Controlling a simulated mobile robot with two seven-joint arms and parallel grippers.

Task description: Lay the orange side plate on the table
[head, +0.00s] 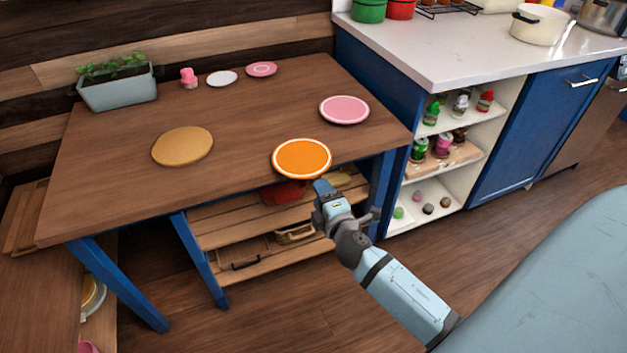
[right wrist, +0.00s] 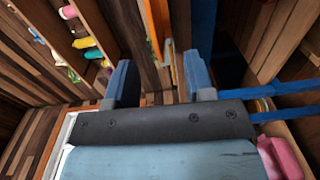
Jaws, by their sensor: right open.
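The orange side plate (head: 302,158), with a pale rim line, is at the front edge of the wooden table (head: 235,112) in the head view. Its near rim reaches a little past the edge. My right gripper (head: 322,186) is just below and right of that rim. In the right wrist view its two fingers (right wrist: 160,80) stand apart. An orange strip (right wrist: 157,28), likely the plate edge-on, shows beyond them; I see no clear contact. My left gripper is not in view.
On the table are a tan round mat (head: 182,146), a pink plate (head: 344,110), a small white plate (head: 222,79), a small pink plate (head: 261,69), a pink object (head: 189,78) and a planter (head: 118,88). A blue counter (head: 440,45) with shelves stands at right.

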